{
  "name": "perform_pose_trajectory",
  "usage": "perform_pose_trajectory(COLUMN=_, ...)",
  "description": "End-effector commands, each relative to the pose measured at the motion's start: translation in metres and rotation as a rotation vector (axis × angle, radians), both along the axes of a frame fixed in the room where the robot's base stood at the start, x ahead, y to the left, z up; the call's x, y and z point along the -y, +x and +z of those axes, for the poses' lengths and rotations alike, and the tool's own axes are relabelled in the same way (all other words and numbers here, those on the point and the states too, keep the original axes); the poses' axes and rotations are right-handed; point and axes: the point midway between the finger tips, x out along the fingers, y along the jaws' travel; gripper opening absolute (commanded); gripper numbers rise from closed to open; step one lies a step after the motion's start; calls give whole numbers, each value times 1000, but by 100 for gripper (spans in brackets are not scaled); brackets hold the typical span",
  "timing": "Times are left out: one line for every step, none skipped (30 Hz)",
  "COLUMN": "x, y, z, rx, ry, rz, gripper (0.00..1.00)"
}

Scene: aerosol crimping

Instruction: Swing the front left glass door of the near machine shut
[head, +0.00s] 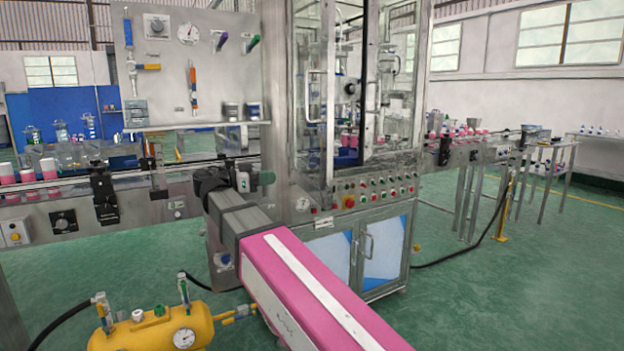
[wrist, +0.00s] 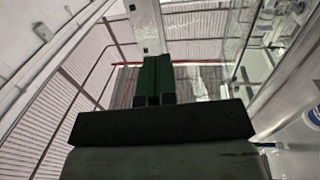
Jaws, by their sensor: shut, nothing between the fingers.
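The near machine (head: 276,100) is a tall metal-framed glass cabinet in the middle of the head view. Its front left glass door (head: 329,140) has a vertical metal handle (head: 314,96) and appears to stand out from the frame; the exact angle is hard to tell. My gripper shows in the wrist view (wrist: 153,82) with its two dark green fingers together and nothing between them. Metal-framed glass shows to the right of the fingers, apart from them in the picture. In the head view my pink arm reaches toward the machine's left side; whether the fingers touch the door cannot be told.
A button panel (head: 376,194) juts out below the doors, above the lower cabinet doors (head: 382,250). A conveyor (head: 130,187) with pink-and-white cans runs in from the left. A yellow air tank (head: 150,325) stands at the lower left.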

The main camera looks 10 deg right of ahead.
Motion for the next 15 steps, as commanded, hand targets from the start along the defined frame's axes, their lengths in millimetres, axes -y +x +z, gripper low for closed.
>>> perform_pose_trajectory(x=0, y=0, z=3, rx=11, ry=-3, rz=-2, gripper=0)
perform_pose_trajectory(x=1, y=-1, z=3, rx=14, ry=-5, rz=-3, gripper=0)
perform_pose_trajectory(x=4, y=-1, z=3, rx=15, ry=-5, rz=-4, gripper=0)
perform_pose_trajectory(x=7, y=0, z=3, rx=15, ry=-5, rz=-5, gripper=0)
perform_pose_trajectory(x=11, y=0, z=3, rx=14, ry=-5, rz=-5, gripper=0)
perform_pose_trajectory(x=16, y=0, z=3, rx=13, ry=-5, rz=-5, gripper=0)
perform_pose_trajectory(x=20, y=1, z=3, rx=13, ry=-5, rz=-5, gripper=0)
perform_pose_trajectory(x=25, y=2, z=3, rx=13, ry=-5, rz=-5, gripper=0)
perform_pose_trajectory(x=32, y=3, z=2, rx=12, ry=-4, rz=-6, gripper=0)
perform_pose_trajectory(x=38, y=4, z=2, rx=12, ry=-4, rz=-6, gripper=0)
perform_pose_trajectory(x=43, y=5, z=2, rx=12, ry=-4, rz=-5, gripper=0)
perform_pose_trajectory(x=50, y=6, z=2, rx=11, ry=-4, rz=-5, gripper=0)
perform_pose_trajectory(x=55, y=7, z=2, rx=11, ry=-3, rz=-5, gripper=0)
perform_pose_trajectory(x=60, y=8, z=2, rx=11, ry=-3, rz=-5, gripper=0)
perform_pose_trajectory(x=67, y=9, z=2, rx=11, ry=-3, rz=-5, gripper=0)
